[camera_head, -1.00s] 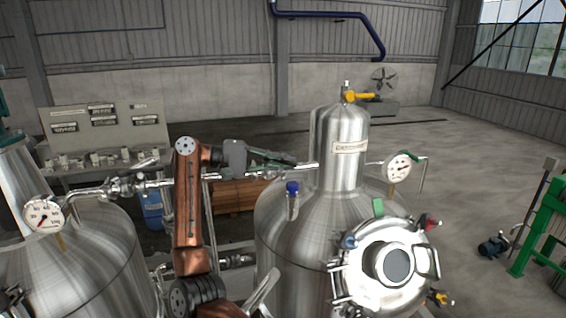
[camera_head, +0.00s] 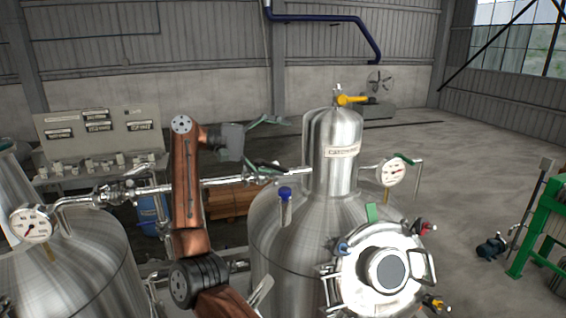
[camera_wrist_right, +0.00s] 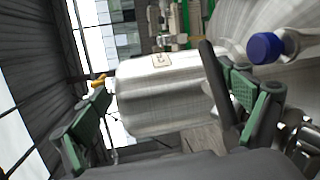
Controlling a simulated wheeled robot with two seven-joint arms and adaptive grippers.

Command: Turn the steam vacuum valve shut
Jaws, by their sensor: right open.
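My right gripper (camera_head: 284,145) is open and empty, left of the narrow steel dome (camera_head: 333,155) of the right tank. In the right wrist view, its green-padded fingers (camera_wrist_right: 165,108) spread on either side of the dome, which lies beyond them. A valve with a yellow handle (camera_head: 352,100) tops the dome; the yellow handle (camera_wrist_right: 98,80) also shows near the left finger in the right wrist view. A blue-capped fitting (camera_head: 285,194) stands on the tank's shoulder. I cannot read which valve is labelled steam vacuum. My left gripper is not in view.
A pressure gauge (camera_head: 392,172) with a green handle stands right of the dome. A steel pipe (camera_head: 215,183) runs left from the dome, below the right gripper. A second tank (camera_head: 75,265) with a gauge is at left.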

